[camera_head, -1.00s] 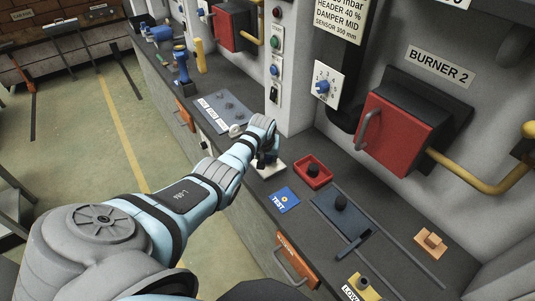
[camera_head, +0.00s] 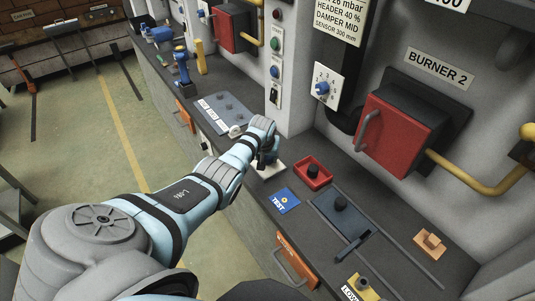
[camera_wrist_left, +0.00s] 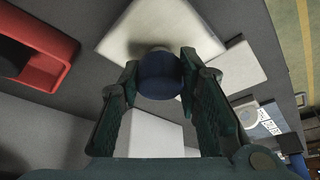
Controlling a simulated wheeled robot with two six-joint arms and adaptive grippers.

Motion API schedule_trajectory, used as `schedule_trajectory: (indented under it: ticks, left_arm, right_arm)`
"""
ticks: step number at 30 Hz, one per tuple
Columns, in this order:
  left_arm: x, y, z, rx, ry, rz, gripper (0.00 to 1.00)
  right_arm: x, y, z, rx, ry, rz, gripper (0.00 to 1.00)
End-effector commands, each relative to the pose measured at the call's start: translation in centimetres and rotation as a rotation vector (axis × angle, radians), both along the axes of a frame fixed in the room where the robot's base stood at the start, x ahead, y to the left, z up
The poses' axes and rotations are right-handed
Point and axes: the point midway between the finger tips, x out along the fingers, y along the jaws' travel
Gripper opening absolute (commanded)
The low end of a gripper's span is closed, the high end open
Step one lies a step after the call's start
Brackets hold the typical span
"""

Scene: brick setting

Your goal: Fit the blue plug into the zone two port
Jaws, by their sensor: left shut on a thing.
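The blue plug (camera_wrist_left: 160,76) shows in the left wrist view as a dark blue round top between my left fingertips. My left gripper (camera_wrist_left: 160,80) is shut on it, above a white block (camera_wrist_left: 165,25). In the head view my left gripper (camera_head: 267,158) is partly hidden by its own wrist, over the white block (camera_head: 270,169) on the bench. I cannot tell whether the plug touches the block. My right gripper is not in view.
A red tray (camera_head: 312,173) with a black knob and a blue TEST card (camera_head: 284,201) lie close to the gripper. A dark plate (camera_head: 343,219) with a slot, an orange piece (camera_head: 430,243) and a yellow block (camera_head: 362,287) are nearer. The burner wall (camera_head: 300,60) rises behind.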

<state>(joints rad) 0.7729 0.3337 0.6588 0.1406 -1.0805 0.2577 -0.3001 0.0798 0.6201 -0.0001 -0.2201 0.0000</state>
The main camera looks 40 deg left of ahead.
Motion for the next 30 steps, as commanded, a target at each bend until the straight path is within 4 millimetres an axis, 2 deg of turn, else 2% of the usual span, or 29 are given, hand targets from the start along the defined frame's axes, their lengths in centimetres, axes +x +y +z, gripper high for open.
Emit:
schedule_trajectory:
  ticks: [17, 29, 30]
  left_arm:
    - [0.0, 0.0, -1.1, 0.000, 0.000, 0.000, 0.03]
    - [0.0, 0.0, -0.9, 0.000, 0.000, 0.000, 0.03]
    - [0.0, 0.0, -0.9, 0.000, 0.000, 0.000, 0.37]
  right_arm:
    - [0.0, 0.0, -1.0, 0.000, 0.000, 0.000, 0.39]
    - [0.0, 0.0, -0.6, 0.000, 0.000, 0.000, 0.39]
    - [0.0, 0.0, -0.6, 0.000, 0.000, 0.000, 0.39]
